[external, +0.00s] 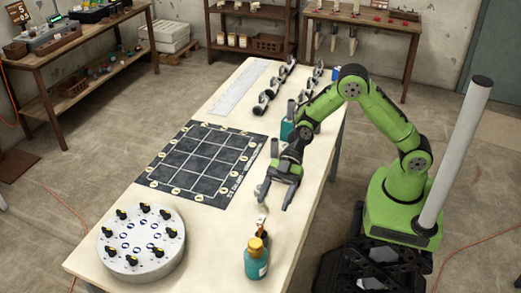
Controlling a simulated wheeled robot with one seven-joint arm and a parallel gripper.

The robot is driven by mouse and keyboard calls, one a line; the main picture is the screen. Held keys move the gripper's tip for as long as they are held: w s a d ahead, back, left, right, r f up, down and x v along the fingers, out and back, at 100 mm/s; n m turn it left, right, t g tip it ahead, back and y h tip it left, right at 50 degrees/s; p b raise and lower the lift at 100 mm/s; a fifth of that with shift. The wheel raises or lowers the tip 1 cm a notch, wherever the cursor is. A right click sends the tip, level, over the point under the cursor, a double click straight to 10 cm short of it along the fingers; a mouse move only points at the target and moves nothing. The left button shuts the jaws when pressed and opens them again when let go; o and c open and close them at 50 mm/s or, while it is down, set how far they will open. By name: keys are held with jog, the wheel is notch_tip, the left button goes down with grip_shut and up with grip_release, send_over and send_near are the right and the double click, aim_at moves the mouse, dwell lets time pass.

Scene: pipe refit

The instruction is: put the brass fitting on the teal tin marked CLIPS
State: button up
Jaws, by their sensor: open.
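A teal tin (257,266) stands upright near the front right of the table, with a pale label too small to read. A brass-coloured piece (256,245), which looks like the brass fitting, sits on top of it. A second teal tin (287,131) stands farther back, partly hidden by my arm; its marking cannot be read. My gripper (275,198) is open and empty, pointing down over the table behind the front tin, apart from it.
A small pale and brown item (261,223) stands just behind the front tin. A round grey plate with black knobs (141,242) is at front left. A dark grid mat (203,162) lies mid-table. Several dark metal parts (272,90) and a pale strip (237,88) lie at the back.

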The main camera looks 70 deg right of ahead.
jog(key=s+d+r+m+t+h+p, duration=0.1)
jog(key=s+d+r+m+h, duration=0.3)
jog(key=s+d, duration=0.3)
jog(key=s+d+r+m+t+h+p, duration=0.1)
jog(key=s+d+r+m+h, duration=0.4)
jog(key=d, duration=0.8)
jog(key=s+d+r+m+t+h+p, duration=0.1)
jog(key=s+d+r+m+h, duration=0.3)
jog(key=s+d+m, duration=0.4)
jog(key=shift+s+d+r+t+h+p, duration=0.15)
jog(key=shift+s+d+t+h+p, duration=0.2)
jog(key=shift+d+t, duration=0.6)
jog(key=shift+s+d+g, duration=0.1)
jog(key=shift+d+g, duration=0.15)
